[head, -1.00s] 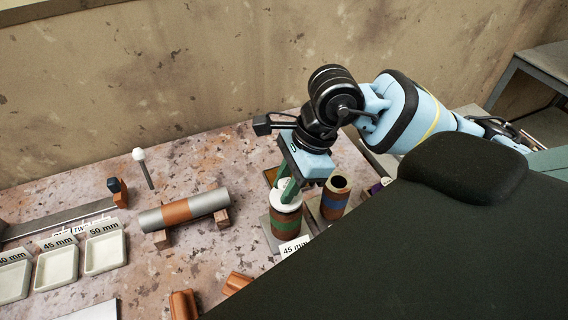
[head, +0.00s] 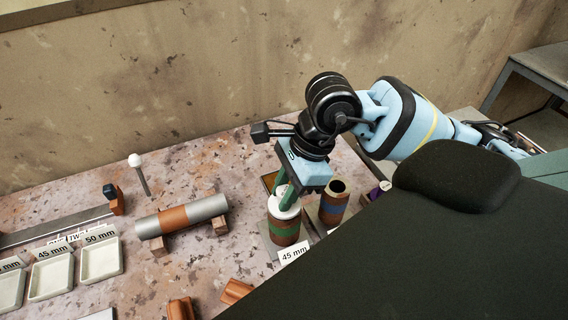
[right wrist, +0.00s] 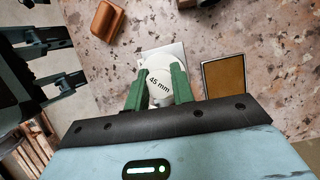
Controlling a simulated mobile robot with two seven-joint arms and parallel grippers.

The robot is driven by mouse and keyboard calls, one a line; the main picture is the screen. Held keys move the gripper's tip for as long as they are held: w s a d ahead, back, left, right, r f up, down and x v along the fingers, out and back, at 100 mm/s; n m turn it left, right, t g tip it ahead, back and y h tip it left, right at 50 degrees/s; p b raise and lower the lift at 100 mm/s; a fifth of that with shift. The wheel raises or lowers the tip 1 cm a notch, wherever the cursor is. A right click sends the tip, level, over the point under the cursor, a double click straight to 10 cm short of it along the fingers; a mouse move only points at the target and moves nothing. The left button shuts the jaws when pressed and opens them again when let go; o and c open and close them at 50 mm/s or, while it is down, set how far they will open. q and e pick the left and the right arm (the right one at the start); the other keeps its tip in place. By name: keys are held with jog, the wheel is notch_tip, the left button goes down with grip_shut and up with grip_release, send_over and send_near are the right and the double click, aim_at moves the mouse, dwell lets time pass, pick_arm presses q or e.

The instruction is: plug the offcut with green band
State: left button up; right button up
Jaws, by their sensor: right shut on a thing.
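The offcut with the green band (head: 285,231) stands upright on a grey plate, near the right end of the table. A round white plug (head: 276,208) covers its top in the head view. My right gripper (head: 285,196) points down with its green fingers shut on the plug. In the right wrist view the plug (right wrist: 158,82) shows "45 mm" on its face between the fingertips (right wrist: 159,88). The plug hides the offcut's mouth, so I cannot tell how deep it sits. My left gripper is not in the head view.
An offcut with a blue band (head: 333,204) stands close on the right, open at the top. A brown-lined tray (right wrist: 223,76) lies beside the plug. A grey pipe with a copper band (head: 208,208) rests on blocks. Labelled white trays (head: 101,260) are at left.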

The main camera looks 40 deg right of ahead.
jog(key=shift+f, duration=0.15)
jog(key=o, duration=1)
jog(key=shift+o, duration=0.2)
jog(key=v, duration=0.7)
jog(key=shift+d+r, duration=0.2)
jog(key=shift+r, duration=0.15)
jog(key=shift+s, duration=0.15)
